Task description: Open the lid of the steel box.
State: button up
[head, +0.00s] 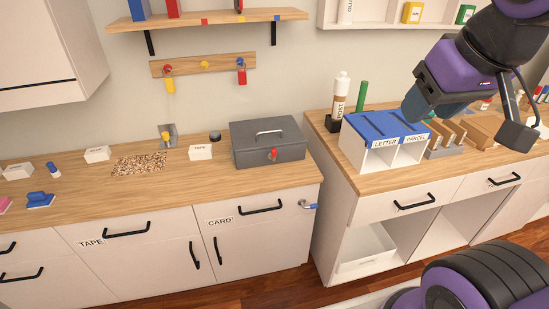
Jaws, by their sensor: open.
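The steel box (246,152) is a dark grey box near the right end of the left wooden counter. Its lid (290,131) is down, with a pale handle (269,133) on top. A red catch or knob (273,154) sits on the front; its exact state is too small to tell. My gripper (472,118) is at the upper right, high in front of the right counter, its dark fingers spread. It is open and seems empty. It is well to the right of the steel box and not touching it.
The letter and parcel sorter (352,153) with a blue top stands right of the box, across a gap between counters. A small white card (201,152) and a dark round item (215,136) lie left of the box. A shelf (207,20) and key rack (203,65) hang above.

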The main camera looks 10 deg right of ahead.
aim_at(262, 133)
jog(key=i+j, duration=0.1)
jog(key=i, duration=0.45)
jog(key=i+j, duration=0.1)
jog(key=i, duration=0.4)
